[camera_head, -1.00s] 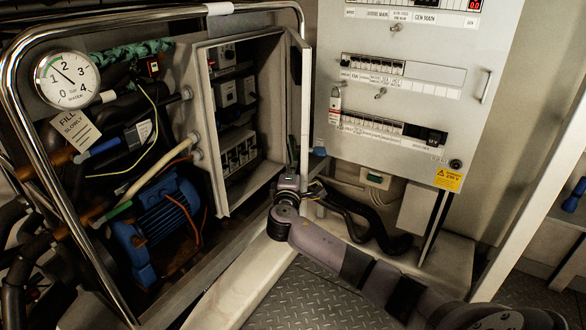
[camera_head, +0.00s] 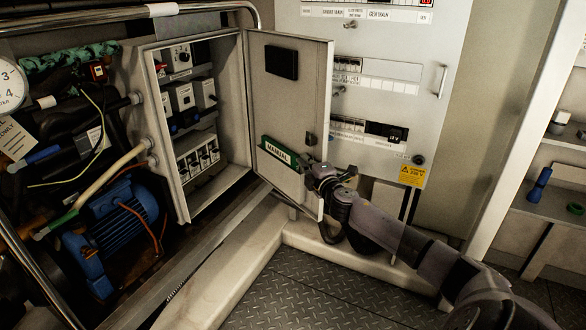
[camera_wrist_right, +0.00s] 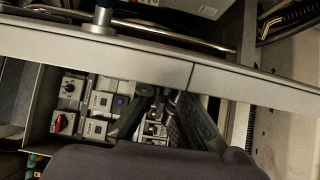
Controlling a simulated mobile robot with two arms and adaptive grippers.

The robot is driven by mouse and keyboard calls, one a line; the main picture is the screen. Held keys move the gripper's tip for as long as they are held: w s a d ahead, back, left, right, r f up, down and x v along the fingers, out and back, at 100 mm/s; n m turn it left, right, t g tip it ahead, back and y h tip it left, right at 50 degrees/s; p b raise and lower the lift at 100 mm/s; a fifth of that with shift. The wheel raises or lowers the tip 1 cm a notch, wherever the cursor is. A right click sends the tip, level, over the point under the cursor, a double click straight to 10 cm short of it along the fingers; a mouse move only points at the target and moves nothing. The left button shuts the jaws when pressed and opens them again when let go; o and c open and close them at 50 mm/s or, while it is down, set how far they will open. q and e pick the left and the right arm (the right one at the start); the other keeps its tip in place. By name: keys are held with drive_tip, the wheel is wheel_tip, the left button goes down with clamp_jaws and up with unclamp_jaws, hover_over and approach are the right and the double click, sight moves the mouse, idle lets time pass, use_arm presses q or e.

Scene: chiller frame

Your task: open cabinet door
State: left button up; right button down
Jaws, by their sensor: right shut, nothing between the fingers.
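The grey cabinet (camera_head: 172,165) stands open at the left of centre in the head view, with switches inside. Its door (camera_head: 290,125) is swung out to the right, and its inner face shows with a black box and a green "MANUAL" label. My right gripper (camera_head: 312,168) is at the low part of the door's inner face, near the free edge. It is shut with nothing held. In the right wrist view the dark fingers (camera_wrist_right: 158,115) show before the switches (camera_wrist_right: 95,105). Whether they touch the door is unclear. My left gripper is not in view.
A blue motor (camera_head: 110,225) and pipes sit left of the cabinet behind a chrome rail (camera_head: 165,9). A grey electrical panel (camera_head: 440,50) stands behind the door. Shelves (camera_head: 560,205) are at the right. The chequer-plate floor (camera_head: 300,290) in front is clear.

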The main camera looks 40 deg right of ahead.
sight(316, 157)
drive_tip(key=d, duration=0.3)
drive_tip(key=shift+s+d+f+b, duration=0.1)
drive_tip(key=shift+d+b, duration=0.25)
drive_tip(key=shift+b, duration=0.05)
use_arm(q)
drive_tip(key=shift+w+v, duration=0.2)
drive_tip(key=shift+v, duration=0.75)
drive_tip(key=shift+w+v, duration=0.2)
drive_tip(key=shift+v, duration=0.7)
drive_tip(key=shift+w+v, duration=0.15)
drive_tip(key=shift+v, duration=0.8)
use_arm(e)
drive_tip(key=shift+d, duration=1.4)
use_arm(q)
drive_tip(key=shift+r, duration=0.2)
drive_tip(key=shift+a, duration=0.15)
use_arm(e)
drive_tip(key=shift+a, duration=0.1)
